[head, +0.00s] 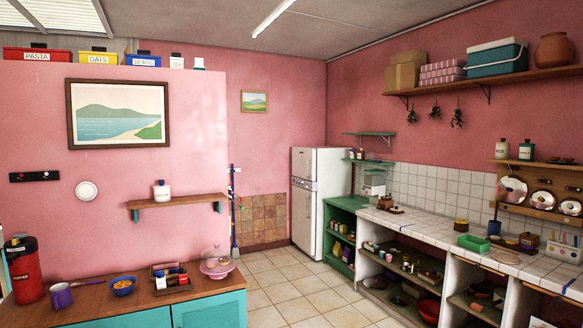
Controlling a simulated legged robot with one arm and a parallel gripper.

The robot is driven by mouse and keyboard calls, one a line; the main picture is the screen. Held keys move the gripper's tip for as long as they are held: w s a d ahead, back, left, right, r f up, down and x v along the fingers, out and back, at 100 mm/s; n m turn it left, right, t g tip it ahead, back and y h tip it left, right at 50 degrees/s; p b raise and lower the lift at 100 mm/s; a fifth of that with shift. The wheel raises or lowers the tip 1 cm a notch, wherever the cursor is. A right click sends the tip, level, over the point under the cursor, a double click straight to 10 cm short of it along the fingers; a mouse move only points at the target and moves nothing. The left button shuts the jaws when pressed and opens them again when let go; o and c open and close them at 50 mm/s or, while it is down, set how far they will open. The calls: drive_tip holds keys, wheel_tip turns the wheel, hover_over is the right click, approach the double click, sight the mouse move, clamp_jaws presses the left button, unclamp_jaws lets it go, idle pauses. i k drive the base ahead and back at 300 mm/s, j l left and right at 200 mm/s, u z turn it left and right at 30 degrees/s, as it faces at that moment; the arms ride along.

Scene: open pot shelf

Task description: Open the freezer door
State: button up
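A white fridge-freezer (332,172) stands in the far corner, against the pink wall, at the end of the counter run. Its front faces left and shows two doors. The short upper door, which looks like the freezer door (304,163), is above the taller lower door (303,218). Both doors look shut. The handles are too small to make out clearly. My gripper is not in view.
A tiled counter (430,228) runs along the right. Clear tiled floor (285,277) lies between them, leading to the fridge.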

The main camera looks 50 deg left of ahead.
sight(304, 159)
drive_tip(key=u, duration=1.85)
drive_tip(key=i+z, duration=0.2)
drive_tip(key=i, duration=0.5)
drive_tip(key=i+j+z, duration=0.1)
drive_tip(key=i+z, duration=0.15)
drive_tip(key=i, duration=0.5)
drive_tip(key=i+l+z, duration=0.1)
drive_tip(key=i, duration=2.2)
drive_tip(key=i+j+u, duration=0.15)
drive_tip(key=i+u, duration=0.25)
drive_tip(key=i, duration=0.2)
drive_tip(key=i+l+u, duration=0.1)
drive_tip(key=i+u, duration=0.25)
drive_tip(key=i, duration=0.3)
drive_tip(key=i+l+u, duration=0.25)
drive_tip(key=i+u, duration=0.15)
drive_tip(key=i, duration=0.2)
drive_tip(key=i+j, duration=0.1)
drive_tip(key=i, duration=1.7)
drive_tip(key=i+z, duration=0.25)
drive_tip(key=i, duration=0.35)
drive_tip(key=i+z, duration=0.25)
drive_tip(key=i, duration=0.35)
drive_tip(key=i+j+z, duration=0.25)
drive_tip(key=i, duration=0.35)
drive_tip(key=i+z, duration=0.4)
drive_tip(key=i, duration=0.25)
